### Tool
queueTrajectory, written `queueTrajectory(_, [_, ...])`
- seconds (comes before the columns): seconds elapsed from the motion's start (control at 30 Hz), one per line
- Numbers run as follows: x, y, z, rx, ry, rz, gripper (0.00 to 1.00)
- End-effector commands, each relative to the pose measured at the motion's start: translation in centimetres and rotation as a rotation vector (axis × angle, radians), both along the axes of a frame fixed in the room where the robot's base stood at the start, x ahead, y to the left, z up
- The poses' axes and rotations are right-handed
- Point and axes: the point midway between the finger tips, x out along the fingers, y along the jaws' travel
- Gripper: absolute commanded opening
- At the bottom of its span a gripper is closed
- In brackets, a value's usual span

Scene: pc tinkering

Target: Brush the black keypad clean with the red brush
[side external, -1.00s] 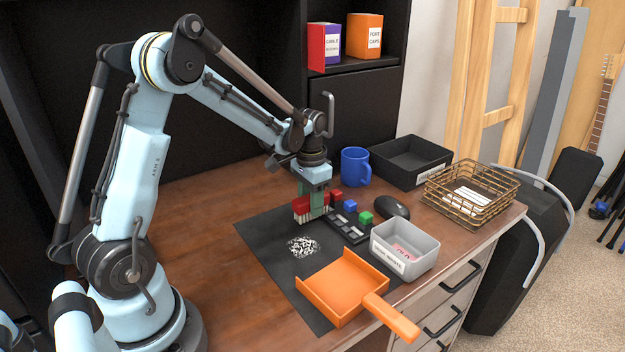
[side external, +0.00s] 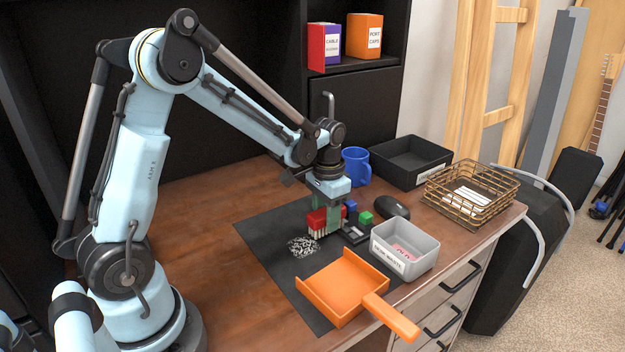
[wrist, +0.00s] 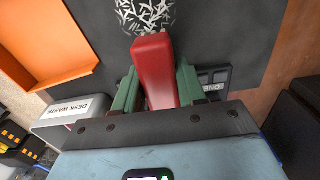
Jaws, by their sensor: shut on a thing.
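My gripper (side external: 327,213) is shut on the red brush (side external: 316,221), between green fingers, and points down over the dark mat. The brush's pale bristles face downward beside the black keypad (side external: 355,236). I cannot tell if they touch it. The gripper and brush hide part of the keypad. In the wrist view the red brush (wrist: 154,66) sits between the fingers, with a corner of the keypad (wrist: 216,80) to their right. A patch of white bits (side external: 303,246) lies on the mat left of the brush; it also shows in the wrist view (wrist: 145,12).
An orange dustpan (side external: 343,286) and a grey desk waste bin (side external: 404,250) stand in front. Blue (side external: 350,206) and green (side external: 366,217) blocks, a black mouse (side external: 394,210), a blue mug (side external: 356,167), a black tray (side external: 411,163) and a wire basket (side external: 470,194) are behind or right.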

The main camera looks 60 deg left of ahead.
Motion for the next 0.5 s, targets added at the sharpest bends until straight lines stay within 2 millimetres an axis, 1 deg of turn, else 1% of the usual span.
queueTrajectory(0.27, [0.0,-1.0,0.0,0.001,0.000,-0.001,0.12])
queueTrajectory(0.5, [0.0,-2.8,-0.2,0.001,0.000,-0.001,0.12])
